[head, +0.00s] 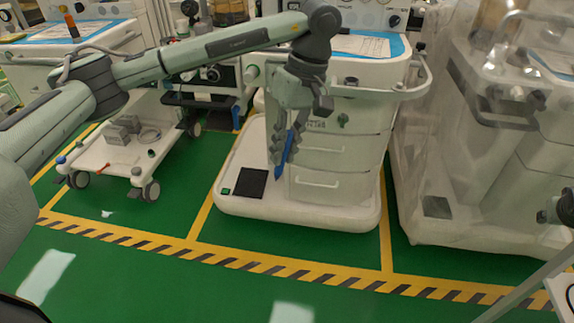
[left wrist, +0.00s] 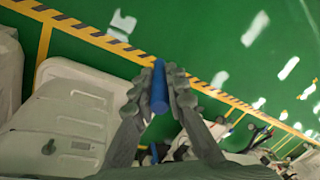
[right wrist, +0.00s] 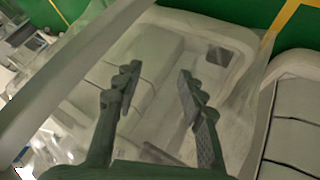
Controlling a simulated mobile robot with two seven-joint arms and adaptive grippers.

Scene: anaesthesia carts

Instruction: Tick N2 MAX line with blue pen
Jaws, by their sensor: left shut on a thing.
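My left gripper (head: 286,135) is shut on a blue pen (head: 289,150), in front of the middle cart in the head view. The pen points downward there, with its lower end above the cart's base. The left wrist view also shows the pen (left wrist: 160,88) between the closed fingers. A white printed sheet (head: 360,46) lies on the blue top of the middle cart. Its print is too small to read, so I cannot make out an N2 MAX line. My right gripper (right wrist: 155,78) is open and empty in the right wrist view, above plastic-covered equipment.
The middle cart (head: 335,150) has drawers and a side rail (head: 415,90). A plastic-covered machine (head: 455,150) stands to its right. Another cart (head: 110,165) on casters stands at left. The green floor (head: 130,285) in front is clear, with yellow-black striped tape.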

